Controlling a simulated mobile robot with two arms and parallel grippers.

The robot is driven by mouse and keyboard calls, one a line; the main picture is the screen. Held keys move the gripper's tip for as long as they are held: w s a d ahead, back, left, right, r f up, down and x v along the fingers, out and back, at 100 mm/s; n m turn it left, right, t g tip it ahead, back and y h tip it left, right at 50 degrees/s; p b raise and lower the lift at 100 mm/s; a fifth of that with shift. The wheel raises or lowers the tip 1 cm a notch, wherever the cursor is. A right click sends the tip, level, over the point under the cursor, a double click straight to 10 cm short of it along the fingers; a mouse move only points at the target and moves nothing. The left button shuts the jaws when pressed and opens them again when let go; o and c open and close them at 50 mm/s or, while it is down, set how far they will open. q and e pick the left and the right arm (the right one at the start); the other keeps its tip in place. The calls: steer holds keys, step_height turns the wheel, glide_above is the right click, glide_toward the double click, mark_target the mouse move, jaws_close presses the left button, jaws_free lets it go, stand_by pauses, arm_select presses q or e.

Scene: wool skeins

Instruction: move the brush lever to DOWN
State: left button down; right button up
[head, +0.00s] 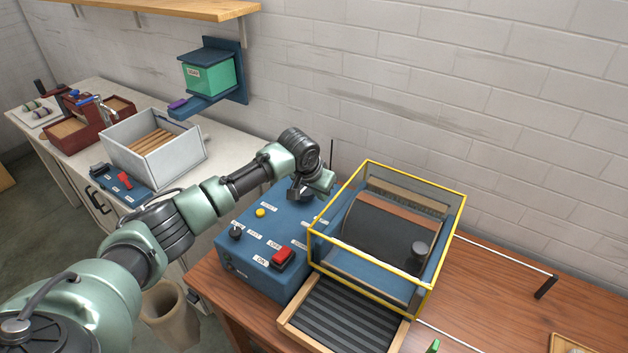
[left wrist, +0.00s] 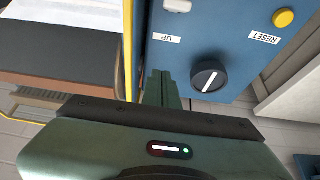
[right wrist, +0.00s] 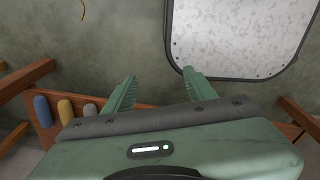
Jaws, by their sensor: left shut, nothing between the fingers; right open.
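The blue control box (head: 250,232) stands on the wooden table, left of the yellow-framed drum guard. My left gripper (head: 306,196) is over the box's back right part, close to the guard. In the left wrist view its fingers (left wrist: 158,88) are shut and empty, beside the UP label (left wrist: 167,40) and a round black knob with a white line (left wrist: 208,78). I cannot clearly make out the brush lever or its position; my gripper hides that part of the box in the head view. My right gripper (right wrist: 159,76) is open and empty, away from the box.
The yellow-framed guard (head: 387,270) around the drum is close on the right of the left gripper. A yellow button (head: 260,212), a black knob (head: 236,231) and a red switch (head: 283,257) are on the box. A ribbed feed tray (head: 345,322) is in front.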

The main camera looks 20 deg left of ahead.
arm_select(q)
steer(key=s+r+b, duration=0.2)
steer(key=s+r, duration=0.4)
steer(key=s, duration=0.1)
steer(key=shift+a+r+b, duration=0.3)
steer(key=shift+a+r, duration=0.1)
steer(key=shift+a, duration=0.05)
arm_select(e)
steer(key=f, duration=0.3)
steer(key=shift+w, duration=0.2)
arm_select(q)
steer(key=shift+f, duration=0.1)
arm_select(e)
steer(key=shift+s, duration=0.1)
